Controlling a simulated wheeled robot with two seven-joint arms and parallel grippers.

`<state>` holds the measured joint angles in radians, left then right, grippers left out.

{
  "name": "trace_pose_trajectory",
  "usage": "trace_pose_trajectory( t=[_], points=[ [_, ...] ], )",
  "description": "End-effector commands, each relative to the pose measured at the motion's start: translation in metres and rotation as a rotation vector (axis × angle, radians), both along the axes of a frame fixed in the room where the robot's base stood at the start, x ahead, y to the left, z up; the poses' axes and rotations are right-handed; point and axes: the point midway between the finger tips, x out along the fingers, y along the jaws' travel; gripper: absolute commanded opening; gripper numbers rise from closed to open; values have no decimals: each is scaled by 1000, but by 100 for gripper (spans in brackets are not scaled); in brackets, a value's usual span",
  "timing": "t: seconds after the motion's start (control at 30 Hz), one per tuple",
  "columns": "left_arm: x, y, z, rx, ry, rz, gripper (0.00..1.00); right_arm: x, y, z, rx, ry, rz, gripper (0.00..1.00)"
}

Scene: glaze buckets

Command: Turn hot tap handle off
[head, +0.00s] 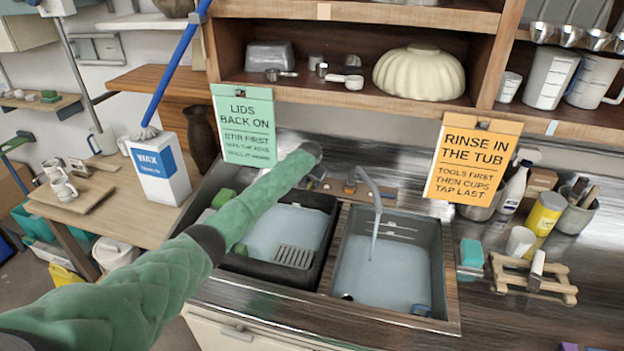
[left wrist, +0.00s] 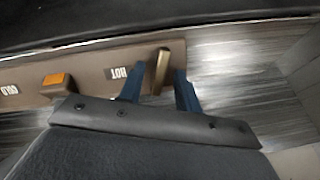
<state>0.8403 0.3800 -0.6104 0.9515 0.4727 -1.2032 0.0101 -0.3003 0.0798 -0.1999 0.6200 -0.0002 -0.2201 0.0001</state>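In the left wrist view my left gripper (left wrist: 158,88) is open. Its two blue fingers stand one on each side of the narrow brass hot tap handle (left wrist: 163,64), with a gap showing on both sides. The handle is by the HOT label on the brown tap base (left wrist: 90,68). An orange piece (left wrist: 55,79) sits on the base nearer the COLD label. In the head view the grey tap spout (head: 369,187) curves over the right basin, and a thin stream of water (head: 373,240) falls from it. My left arm hides its fingers there. My right gripper is out of view.
The right basin (head: 440,270) holds water; the left dark tub (head: 268,268) has a grate in it. A green sign (head: 245,125) and an orange sign (head: 472,158) hang from the shelf above. Jars and a wooden rack (head: 534,278) stand at the right.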

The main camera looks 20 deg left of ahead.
Motion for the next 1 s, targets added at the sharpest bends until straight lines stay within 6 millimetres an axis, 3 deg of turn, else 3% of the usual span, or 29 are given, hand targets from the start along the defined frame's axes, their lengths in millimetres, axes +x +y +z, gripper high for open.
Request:
trace_pose_trajectory(
  t=[0.3, 0.47, 1.0],
  points=[
    [1, 0, -1, 0, 0, 0, 32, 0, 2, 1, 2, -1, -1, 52],
    [1, 0, -1, 0, 0, 0, 0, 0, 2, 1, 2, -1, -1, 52],
    [1, -1, -2, 67, 3, -92, 0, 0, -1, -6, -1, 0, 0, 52]
  ],
)
